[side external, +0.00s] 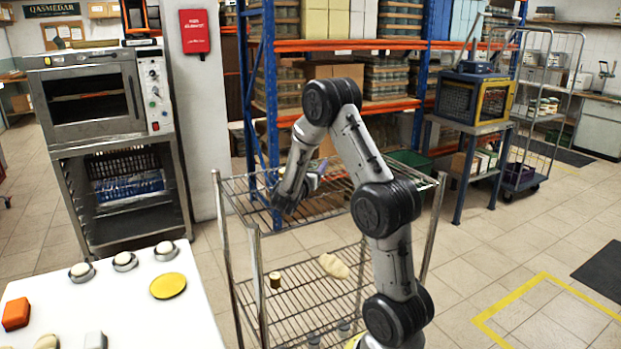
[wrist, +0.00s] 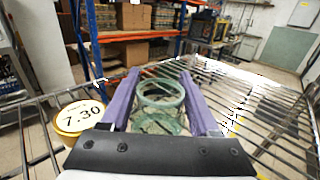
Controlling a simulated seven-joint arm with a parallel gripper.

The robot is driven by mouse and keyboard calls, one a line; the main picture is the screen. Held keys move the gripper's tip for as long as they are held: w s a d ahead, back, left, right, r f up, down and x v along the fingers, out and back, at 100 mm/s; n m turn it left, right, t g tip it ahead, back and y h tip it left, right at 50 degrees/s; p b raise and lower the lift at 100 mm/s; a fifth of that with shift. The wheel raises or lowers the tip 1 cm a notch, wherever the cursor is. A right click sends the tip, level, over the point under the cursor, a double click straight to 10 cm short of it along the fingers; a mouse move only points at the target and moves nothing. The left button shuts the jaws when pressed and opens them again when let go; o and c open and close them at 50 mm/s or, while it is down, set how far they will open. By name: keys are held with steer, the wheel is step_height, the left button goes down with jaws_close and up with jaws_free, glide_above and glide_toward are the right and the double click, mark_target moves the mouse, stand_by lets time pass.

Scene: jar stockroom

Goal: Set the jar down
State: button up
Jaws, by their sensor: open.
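A greenish, see-through glass jar (wrist: 160,95) shows in the wrist view between the two purple fingers of my gripper (wrist: 158,76). The fingers are open on either side of it, and its rim faces the camera. I cannot tell whether its base touches the wire shelf (wrist: 240,95). In the side view my gripper (side external: 312,182) is low over the top shelf of the wire rack (side external: 240,190); the jar is not clear there.
A round lid marked 7.30 (wrist: 80,116) is left of the fingers in the wrist view. A small jar (side external: 275,281) and a pale lumpy item (side external: 334,265) lie on the lower shelf. A white table (side external: 150,310) stands front left. Rack posts rise at the corners.

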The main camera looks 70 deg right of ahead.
steer(key=shift+d, duration=0.25)
jaws_close()
steer(key=shift+r, duration=0.1)
